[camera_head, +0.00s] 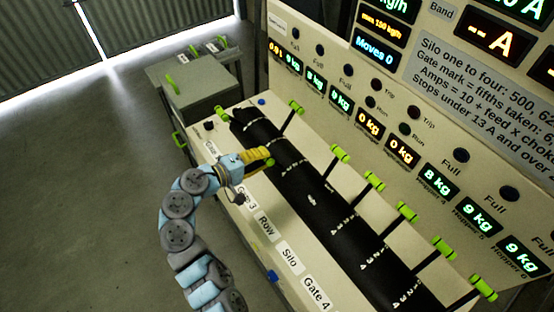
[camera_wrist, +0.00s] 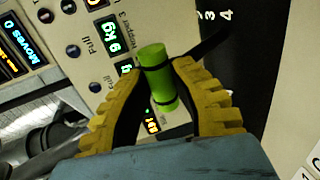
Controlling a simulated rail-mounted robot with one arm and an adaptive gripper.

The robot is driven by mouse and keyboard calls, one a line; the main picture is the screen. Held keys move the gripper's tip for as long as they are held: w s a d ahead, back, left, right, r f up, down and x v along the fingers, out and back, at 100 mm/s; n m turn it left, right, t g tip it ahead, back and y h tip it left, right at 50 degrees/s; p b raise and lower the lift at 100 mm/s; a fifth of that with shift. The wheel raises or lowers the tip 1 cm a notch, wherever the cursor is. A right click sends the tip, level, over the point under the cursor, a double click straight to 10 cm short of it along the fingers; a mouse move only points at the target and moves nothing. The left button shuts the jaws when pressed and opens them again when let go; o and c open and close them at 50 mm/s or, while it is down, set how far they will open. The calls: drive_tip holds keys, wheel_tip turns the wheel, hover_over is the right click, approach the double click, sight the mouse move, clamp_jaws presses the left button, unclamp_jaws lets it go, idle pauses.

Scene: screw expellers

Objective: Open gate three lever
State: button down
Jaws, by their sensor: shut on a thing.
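My gripper (camera_head: 256,157) has yellow ribbed fingers and is over the black strip of the sloping panel. In the wrist view my gripper (camera_wrist: 160,95) is closed around a green cylindrical handle (camera_wrist: 158,75). The handle's black lever arm (camera_wrist: 208,46) runs up and right to the black strip with white marks 3 and 4. In the head view the held handle (camera_head: 269,163) is mostly hidden by the fingers. A partly covered label ending in 3 (camera_head: 247,198) lies near my gripper. A Hopper 3 display (camera_wrist: 111,36) shows in the wrist view.
Other green-handled levers, such as one at the far end (camera_head: 296,107) and one nearer (camera_head: 341,153), stand along the strip's right side. The upright display board (camera_head: 350,90) rises behind them. A grey box (camera_head: 200,90) stands beyond the panel. Open floor (camera_head: 80,190) lies at left.

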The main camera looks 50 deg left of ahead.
drive_tip(key=shift+s+f+t+b, duration=0.5)
drive_tip(key=shift+s+f+b, duration=0.35)
drive_tip(key=shift+f+b, duration=0.15)
drive_tip(key=shift+r, duration=0.1)
drive_tip(key=c, duration=0.9)
unclamp_jaws()
drive_tip(key=shift+r, duration=0.1)
drive_tip(key=shift+s, duration=0.1)
drive_tip(key=s, duration=0.4)
drive_tip(key=s+r, duration=0.1)
drive_tip(key=s, duration=0.6)
drive_tip(key=shift+s+a+r, duration=0.15)
drive_tip(key=shift+s+a, duration=0.1)
drive_tip(key=shift+s, duration=0.15)
